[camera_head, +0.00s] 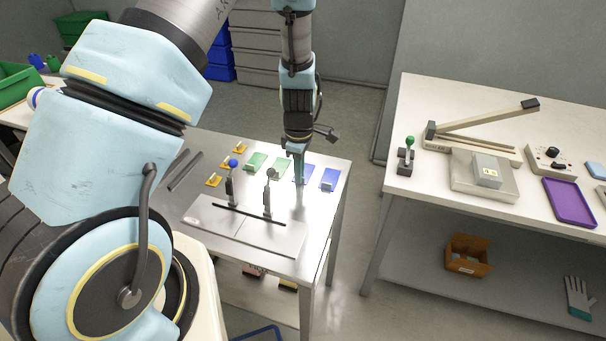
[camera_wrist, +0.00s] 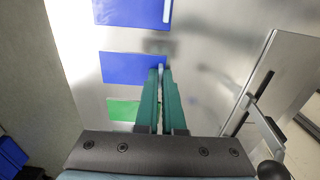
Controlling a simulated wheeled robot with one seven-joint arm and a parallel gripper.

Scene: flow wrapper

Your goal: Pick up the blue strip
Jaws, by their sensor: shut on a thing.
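Two blue pads lie side by side at the far right of the metal table. My gripper (camera_head: 299,181) points down at the left one of them (camera_head: 307,174). In the wrist view my gripper (camera_wrist: 161,71) has its teal fingers closed at the edge of that blue pad (camera_wrist: 125,69). A small pale bluish strip (camera_wrist: 160,68) shows between the fingertips. Most of it is hidden by the fingers, and I cannot tell whether it is clear of the pad. The other blue pad (camera_head: 329,179) has a similar pale strip (camera_wrist: 167,11) at its edge.
Green pads (camera_head: 256,161) and yellow pads (camera_head: 213,180) lie left of the blue ones. A white bench (camera_head: 440,180) with a purple tray (camera_head: 569,201) is at right.

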